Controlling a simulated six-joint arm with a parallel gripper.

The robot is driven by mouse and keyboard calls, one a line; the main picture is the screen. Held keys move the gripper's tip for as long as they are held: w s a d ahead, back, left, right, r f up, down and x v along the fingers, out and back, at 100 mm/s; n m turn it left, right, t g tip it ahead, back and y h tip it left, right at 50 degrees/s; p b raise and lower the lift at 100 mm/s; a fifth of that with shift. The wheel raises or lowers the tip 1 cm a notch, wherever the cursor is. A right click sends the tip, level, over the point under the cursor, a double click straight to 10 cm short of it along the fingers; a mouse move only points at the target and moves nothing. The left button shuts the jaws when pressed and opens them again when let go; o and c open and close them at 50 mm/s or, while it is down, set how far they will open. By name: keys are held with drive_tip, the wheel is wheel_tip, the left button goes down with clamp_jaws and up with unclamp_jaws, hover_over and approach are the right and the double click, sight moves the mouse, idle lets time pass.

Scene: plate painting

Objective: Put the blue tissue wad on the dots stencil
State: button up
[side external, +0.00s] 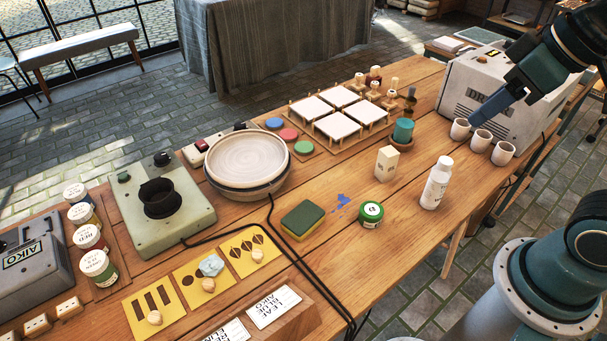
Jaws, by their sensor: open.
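The pale blue tissue wad (212,265), crumpled, lies on the middle yellow stencil card (190,293), and nothing holds it. Dark round marks show beside the wad on that card, which look like the dots stencil; the wad hides part of the pattern. A stencil card with dark bars (137,314) lies to its left, and one with leaf-like shapes (233,247) to its right. Each card has a pale round knob. My gripper (478,114) is at the upper right, above the table near the white cups, open and empty, far from the wad.
A pottery wheel (247,185) is behind the cards. Black cables (300,265) run past their right side. A wooden card holder (300,318) stands in front.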

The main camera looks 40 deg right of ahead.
drive_tip(key=shift+s+d+f+m, duration=0.15)
drive_tip(key=shift+s+d+m, duration=0.1)
drive_tip(key=shift+s, duration=0.25)
drive_tip(key=shift+s+d+f+m, duration=0.2)
drive_tip(key=shift+s, duration=0.25)
drive_tip(key=shift+s+d+f+m, duration=0.15)
drive_tip(key=shift+s+d+m, duration=0.1)
drive_tip(key=shift+s, duration=0.25)
